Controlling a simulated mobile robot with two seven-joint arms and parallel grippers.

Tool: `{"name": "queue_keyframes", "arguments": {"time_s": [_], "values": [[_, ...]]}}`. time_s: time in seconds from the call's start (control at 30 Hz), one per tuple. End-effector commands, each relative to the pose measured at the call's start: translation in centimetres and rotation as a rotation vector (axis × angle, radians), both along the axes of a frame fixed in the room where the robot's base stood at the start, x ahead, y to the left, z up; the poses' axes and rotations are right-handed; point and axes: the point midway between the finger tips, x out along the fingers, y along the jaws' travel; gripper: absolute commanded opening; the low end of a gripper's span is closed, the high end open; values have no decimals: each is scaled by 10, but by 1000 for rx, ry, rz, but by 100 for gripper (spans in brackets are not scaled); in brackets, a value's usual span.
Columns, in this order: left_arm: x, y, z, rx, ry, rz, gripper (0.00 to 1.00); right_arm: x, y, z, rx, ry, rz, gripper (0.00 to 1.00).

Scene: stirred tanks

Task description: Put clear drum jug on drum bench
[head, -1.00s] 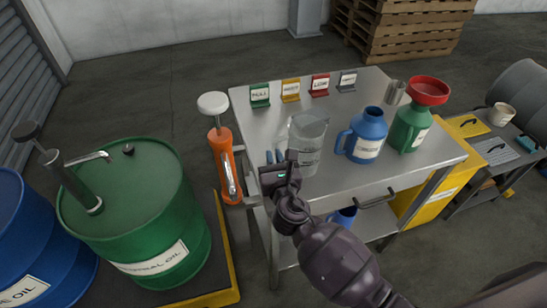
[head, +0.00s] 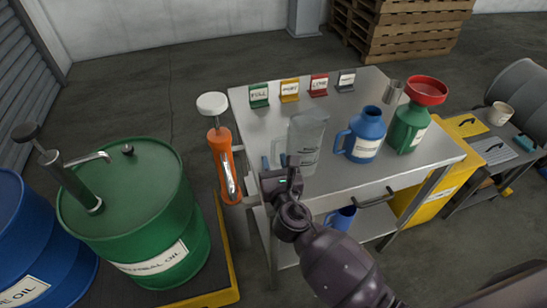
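The clear drum jug (head: 307,135) is a see-through grey pitcher. It stands about upright at the front left part of the metal drum bench (head: 262,121); I cannot tell whether its base touches the top. Its handle points left, toward my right gripper (head: 280,166). The gripper is at the front left edge of the bench and appears shut on the handle; the fingertips are partly hidden. My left gripper is not in view.
A blue jug (head: 367,130) and a green jug with red funnel (head: 406,128) stand right of the clear jug. Several label stands (head: 290,92) line the back. An orange pump (head: 222,155) is at the left edge, near a green drum (head: 135,215). The bench's back middle is clear.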

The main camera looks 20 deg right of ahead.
Motion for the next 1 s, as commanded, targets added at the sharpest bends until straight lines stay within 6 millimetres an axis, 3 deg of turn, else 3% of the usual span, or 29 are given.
{"name": "queue_keyframes", "arguments": {"time_s": [0.3,0.5,0.9,1.0], "values": [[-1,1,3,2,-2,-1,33,-61,2,0,0,1,0,37],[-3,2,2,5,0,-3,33,-89,4,0,0,1,0,37],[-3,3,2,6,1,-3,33,-102,4,0,7,2,0,37],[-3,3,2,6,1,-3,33,-105,-1,-6,80,25,-8,37]]}}
